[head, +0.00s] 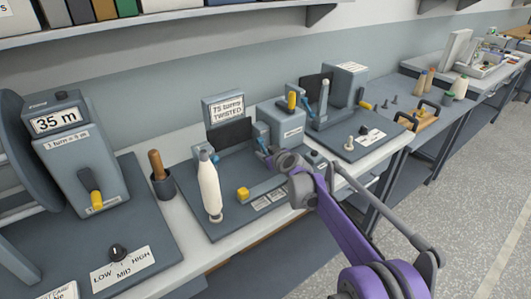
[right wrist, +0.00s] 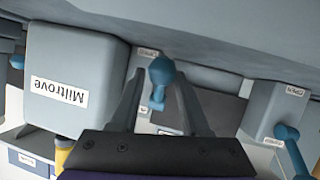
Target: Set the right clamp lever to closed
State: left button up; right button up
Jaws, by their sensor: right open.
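The right clamp lever, a blue lever with a round knob, is in the right wrist view (right wrist: 160,75), between my finger ends. In the right wrist view the gripper (right wrist: 160,84) is open, a finger on each side of the lever, with gaps visible. Small labels beside the lever are too small to read. My left gripper is not in view.
A second blue lever (right wrist: 288,140) stands at the right of the wrist view. A grey box labelled Miltrove (right wrist: 68,85) is close on the left.

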jog(key=shift+c, duration=0.3)
grip_shut()
jog(key=shift+f, duration=0.1)
dwell(1.0)
